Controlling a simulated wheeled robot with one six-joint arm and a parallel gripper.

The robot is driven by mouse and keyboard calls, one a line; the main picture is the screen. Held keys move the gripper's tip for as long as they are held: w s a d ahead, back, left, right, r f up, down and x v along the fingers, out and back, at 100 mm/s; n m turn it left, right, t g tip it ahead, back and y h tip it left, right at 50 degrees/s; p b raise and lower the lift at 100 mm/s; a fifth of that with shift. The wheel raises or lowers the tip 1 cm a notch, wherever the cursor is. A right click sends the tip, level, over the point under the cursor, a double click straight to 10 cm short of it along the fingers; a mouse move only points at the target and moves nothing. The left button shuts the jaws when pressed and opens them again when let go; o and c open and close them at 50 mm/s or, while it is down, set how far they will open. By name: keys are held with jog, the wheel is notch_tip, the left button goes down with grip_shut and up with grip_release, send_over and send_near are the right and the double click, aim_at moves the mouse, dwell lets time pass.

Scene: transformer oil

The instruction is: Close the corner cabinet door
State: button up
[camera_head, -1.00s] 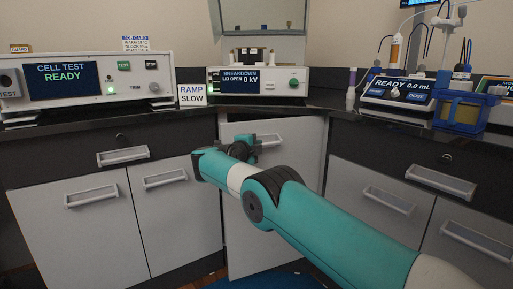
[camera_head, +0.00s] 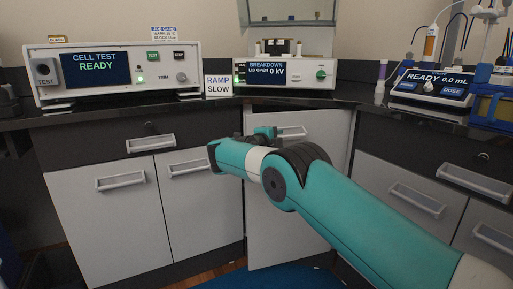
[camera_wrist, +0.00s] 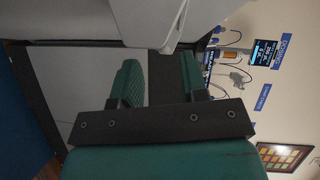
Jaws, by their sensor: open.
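The corner cabinet door (camera_head: 283,225) is a light grey panel below the corner of the counter. It seems ajar, with its lower left corner standing nearer to me than its right side. Its bar handle (camera_head: 291,132) is near the top. My teal arm crosses in front of the door and hides its middle. My gripper (camera_head: 262,132) is by the upper left part of the door, left of the handle; contact cannot be told. In the wrist view my gripper (camera_wrist: 160,80) has its two green fingers apart with nothing between them, close to a pale panel.
Grey cabinets (camera_head: 112,215) flank the door on the left, and more (camera_head: 408,195) on the right. The dark countertop (camera_head: 160,113) above carries a cell tester (camera_head: 115,75), a breakdown tester (camera_head: 290,72) and a dosing unit (camera_head: 432,87). A blue mat (camera_head: 270,278) lies on the floor.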

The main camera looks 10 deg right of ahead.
jog(key=v, duration=1.4)
jog(key=shift+s, duration=0.1)
jog(key=shift+c, duration=0.4)
